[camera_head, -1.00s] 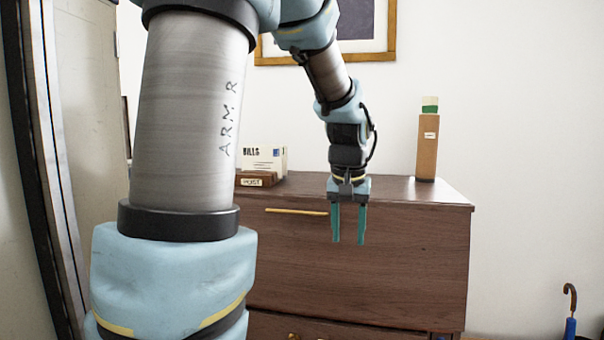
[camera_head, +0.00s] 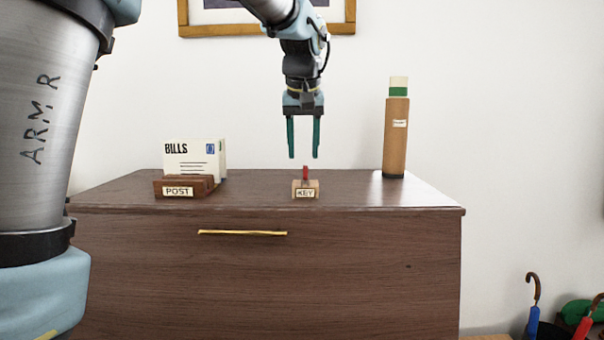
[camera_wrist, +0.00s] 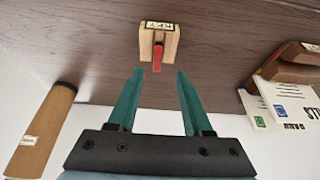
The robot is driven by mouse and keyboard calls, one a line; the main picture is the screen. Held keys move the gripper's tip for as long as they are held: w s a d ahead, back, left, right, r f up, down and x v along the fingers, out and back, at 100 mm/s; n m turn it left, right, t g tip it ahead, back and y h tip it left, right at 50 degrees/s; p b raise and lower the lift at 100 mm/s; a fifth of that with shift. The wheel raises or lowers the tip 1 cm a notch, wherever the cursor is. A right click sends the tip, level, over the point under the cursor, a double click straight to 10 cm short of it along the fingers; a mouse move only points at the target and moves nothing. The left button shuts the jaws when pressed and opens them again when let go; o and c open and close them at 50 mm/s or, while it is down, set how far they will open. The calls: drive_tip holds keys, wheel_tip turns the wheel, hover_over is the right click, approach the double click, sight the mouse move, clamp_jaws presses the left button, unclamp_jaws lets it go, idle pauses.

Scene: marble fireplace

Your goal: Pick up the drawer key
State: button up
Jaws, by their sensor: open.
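The drawer key (camera_head: 305,174) shows as a red piece standing upright in a small wooden holder (camera_head: 298,190) labelled KEY, on top of the dark brown drawer cabinet (camera_head: 120,192). In the wrist view the red key (camera_wrist: 157,58) and its holder (camera_wrist: 172,42) lie just beyond the fingertips, roughly in line with the gap between them. My gripper (camera_head: 304,157) is open and empty, pointing down, with its teal fingertips a little above the key in the head view. The fingers (camera_wrist: 160,72) do not touch the key. The key's lower part is hidden in the holder.
A wooden POST rack (camera_head: 184,187) with envelopes marked BILLS (camera_head: 194,158) stands left of the key. A tall brown tube (camera_head: 396,135) with a green and cream top stands to the right. The cabinet top around the holder is clear. Umbrellas (camera_head: 533,310) stand at lower right.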

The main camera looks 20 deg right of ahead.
sight(305, 166)
drive_tip(key=shift+s+p+x, duration=0.2)
drive_tip(key=shift+p+x, duration=0.55)
drive_tip(key=shift+x, duration=1.9)
drive_tip(key=shift+d, duration=0.2)
clamp_jaws()
